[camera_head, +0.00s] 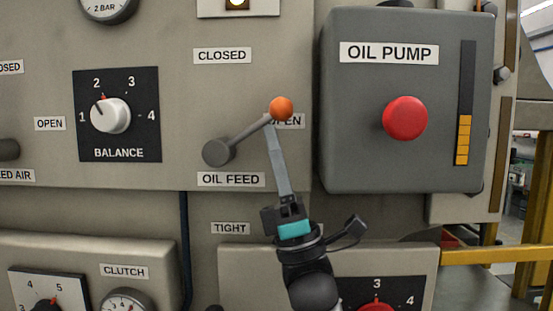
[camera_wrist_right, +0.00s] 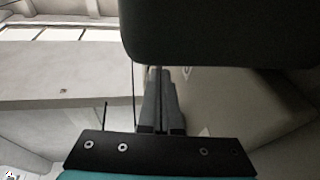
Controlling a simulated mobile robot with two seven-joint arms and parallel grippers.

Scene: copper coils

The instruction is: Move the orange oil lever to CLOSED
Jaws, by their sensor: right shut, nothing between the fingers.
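The orange oil lever is a grey arm on a round grey pivot with an orange ball knob (camera_head: 281,108) at its tip. It points up and right, and the knob partly covers the OPEN label (camera_head: 290,121). The CLOSED label (camera_head: 222,56) is above the pivot, and the OIL FEED label (camera_head: 231,180) is below it. My right gripper (camera_head: 270,128) is shut and empty, its fingertips just below the knob, close to the lever arm; I cannot tell if they touch. In the right wrist view the shut fingers (camera_wrist_right: 160,100) show, with a dark shape above. My left gripper is not in view.
A grey OIL PUMP box (camera_head: 345,150) with a red button (camera_head: 405,118) juts out to the right of the lever. A BALANCE dial (camera_head: 109,116) is to the left. The panel between the lever and the CLOSED label is clear.

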